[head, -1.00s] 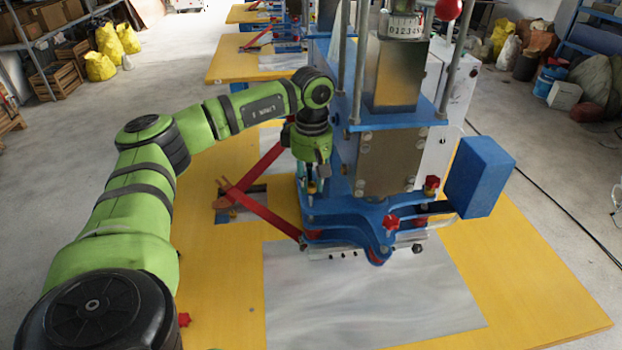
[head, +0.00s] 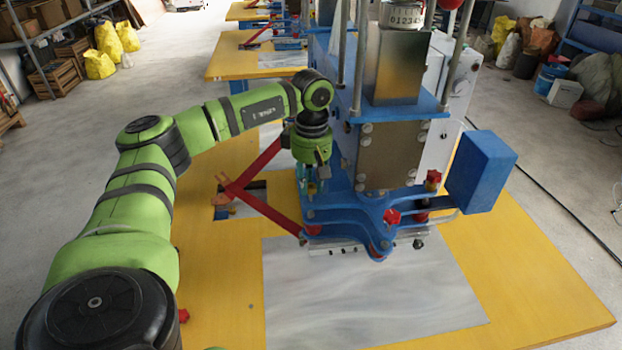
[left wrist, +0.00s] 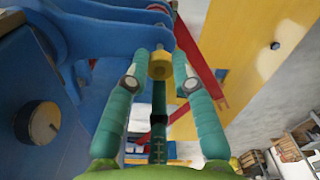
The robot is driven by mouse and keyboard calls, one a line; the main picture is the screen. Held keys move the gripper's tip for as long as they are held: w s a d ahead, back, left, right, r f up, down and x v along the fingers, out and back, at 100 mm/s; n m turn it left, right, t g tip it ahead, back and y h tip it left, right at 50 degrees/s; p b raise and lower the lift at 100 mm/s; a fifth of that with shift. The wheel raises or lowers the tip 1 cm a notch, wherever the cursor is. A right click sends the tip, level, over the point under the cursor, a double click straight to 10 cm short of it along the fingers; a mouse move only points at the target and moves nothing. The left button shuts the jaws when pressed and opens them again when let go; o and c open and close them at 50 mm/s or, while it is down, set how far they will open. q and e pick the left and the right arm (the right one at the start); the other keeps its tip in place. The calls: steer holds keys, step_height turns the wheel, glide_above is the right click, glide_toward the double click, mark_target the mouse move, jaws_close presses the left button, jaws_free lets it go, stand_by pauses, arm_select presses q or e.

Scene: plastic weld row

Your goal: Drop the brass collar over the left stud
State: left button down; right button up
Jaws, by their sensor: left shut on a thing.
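My left gripper (head: 316,188) points down beside the left side of the blue press, just above its lower blue plates (head: 345,208). In the left wrist view its two teal fingers (left wrist: 159,62) stand on either side of the brass collar (left wrist: 160,70), and it is shut on the collar. The collar is close to the end of a blue plate arm (left wrist: 120,30). I cannot tell the left stud apart, nor whether the collar is around it or above it. My right gripper is not in view.
The red bar linkage (head: 262,205) lies left of the press, close to my gripper. A blue box (head: 481,172) juts out at the right. Red knobs (head: 391,216) sit on the plates. The grey sheet (head: 370,300) on the yellow table (head: 215,300) is clear in front.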

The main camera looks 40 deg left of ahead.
arm_select(q)
steer(key=shift+f, duration=0.2)
stand_by(0.6)
steer(key=shift+f+b, duration=0.55)
steer(key=shift+f, duration=0.15)
steer(key=shift+f, duration=0.4)
stand_by(0.9)
steer(key=c, duration=0.6)
jaws_free()
steer(key=shift+r, duration=0.1)
steer(key=shift+r+p, duration=2.6)
steer(key=shift+r, duration=0.9)
